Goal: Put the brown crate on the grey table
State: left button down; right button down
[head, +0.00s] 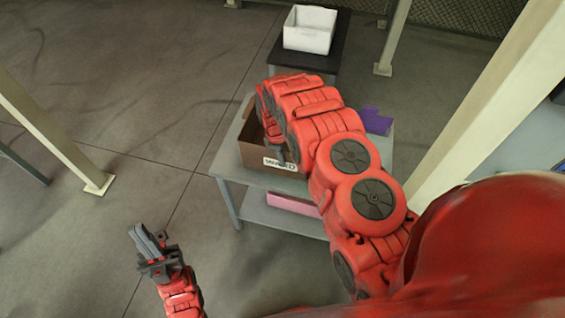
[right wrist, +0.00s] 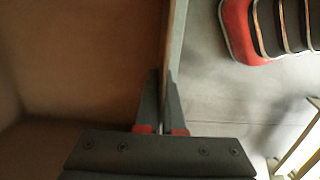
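The brown crate (head: 255,150), with a white label on its front, sits on the left part of the grey table (head: 228,168). My right arm covers its right part. My right gripper (right wrist: 163,100) has its fingers on either side of one crate wall (right wrist: 174,45), close together and shut on it. The crate's inside fills the left of the right wrist view. In the head view the right fingertips are mostly hidden by the arm. My left gripper (head: 146,240) is away from the table, at the lower left, with its fingers together and empty.
A purple item (head: 376,121) lies on the table's right side, and a pink item (head: 292,204) is on its lower shelf. A white bin (head: 309,30) stands on a black-topped table (head: 333,58) behind. Cream posts (head: 50,130) stand left and right. Floor to the left is clear.

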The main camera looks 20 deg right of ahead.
jog(key=shift+f+p, duration=0.3)
jog(key=shift+f, duration=0.8)
jog(key=c, duration=1.5)
grip_release()
jog(key=shift+f, duration=0.15)
jog(key=o, duration=0.5)
jog(key=shift+c, duration=0.2)
